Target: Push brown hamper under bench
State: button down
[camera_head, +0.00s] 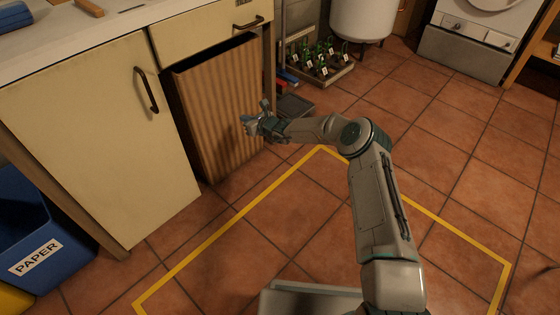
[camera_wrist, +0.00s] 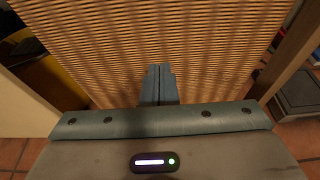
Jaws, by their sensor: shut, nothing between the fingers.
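The brown hamper (camera_head: 222,100) is a tall ribbed box standing upright in the opening below the drawer of the bench (camera_head: 206,29). Its dark open top sits just under the drawer. My gripper (camera_head: 246,122) is in front of the hamper's ribbed front face, near its right side. In the wrist view the hamper (camera_wrist: 150,40) fills the upper middle, and my shut, empty gripper (camera_wrist: 158,70) points at that face. The fingertips look very close to it; I cannot tell whether they touch.
A cream cupboard door (camera_head: 95,120) closes the bench's left part. A blue paper bin (camera_head: 40,225) stands at far left. A crate of bottles (camera_head: 318,68) and a grey scale-like item (camera_head: 292,107) are right of the hamper. Yellow tape (camera_head: 235,218) marks open tiled floor.

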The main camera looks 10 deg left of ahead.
jog(key=s+d+p, duration=0.4)
jog(key=d+p, duration=0.1)
jog(key=p, duration=0.1)
jog(key=shift+d, duration=0.3)
